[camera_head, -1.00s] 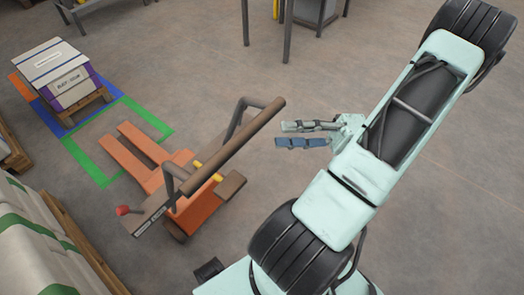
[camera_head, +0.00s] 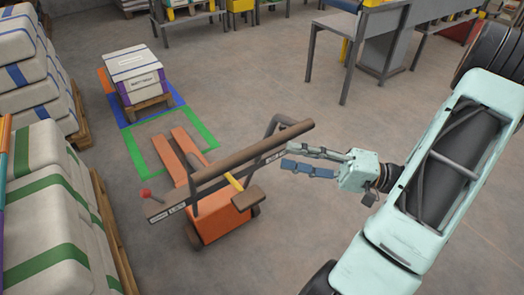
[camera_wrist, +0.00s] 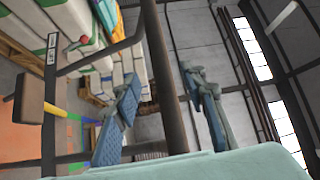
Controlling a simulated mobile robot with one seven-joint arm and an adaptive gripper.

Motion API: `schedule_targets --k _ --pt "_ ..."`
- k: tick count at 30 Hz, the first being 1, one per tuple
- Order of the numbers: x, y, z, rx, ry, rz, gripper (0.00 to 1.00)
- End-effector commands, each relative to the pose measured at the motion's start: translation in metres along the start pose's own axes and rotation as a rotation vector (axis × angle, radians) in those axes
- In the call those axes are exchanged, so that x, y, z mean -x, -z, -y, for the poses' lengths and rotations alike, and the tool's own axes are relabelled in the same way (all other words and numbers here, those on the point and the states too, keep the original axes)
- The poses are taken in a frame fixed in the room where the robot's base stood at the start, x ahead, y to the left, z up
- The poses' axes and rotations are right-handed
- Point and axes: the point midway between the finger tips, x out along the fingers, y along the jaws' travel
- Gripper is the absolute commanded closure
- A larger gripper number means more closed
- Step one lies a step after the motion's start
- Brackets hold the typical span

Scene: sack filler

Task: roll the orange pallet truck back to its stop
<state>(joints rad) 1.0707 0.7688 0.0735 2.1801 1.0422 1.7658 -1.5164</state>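The orange pallet truck (camera_head: 220,217) stands at the middle left in the head view, its forks (camera_head: 176,158) reaching into a green floor outline. Its brown handle bar (camera_head: 232,158) slants up to the right, with a red knob (camera_head: 146,193) near the lower left end. My gripper (camera_head: 287,157) is open and empty beside the bar's right part. In the wrist view the bar (camera_wrist: 165,70) runs between my two spread fingers (camera_wrist: 162,108); I cannot tell whether they touch it. No separate stop can be made out.
Stacked sacks (camera_head: 50,215) on pallets line the left side. A grey metal table (camera_head: 345,30) stands at the back. The floor at centre right is clear.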

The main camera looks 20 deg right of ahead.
Motion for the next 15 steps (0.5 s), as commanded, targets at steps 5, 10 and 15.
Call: schedule_targets --k 5,10,15 --pt "-0.036 -0.001 0.001 -0.003 0.001 0.005 0.61" --pt "-0.065 -0.001 0.0 -0.001 0.001 0.003 0.61" --pt "-0.081 0.0 0.0 0.0 0.0 0.001 0.61"
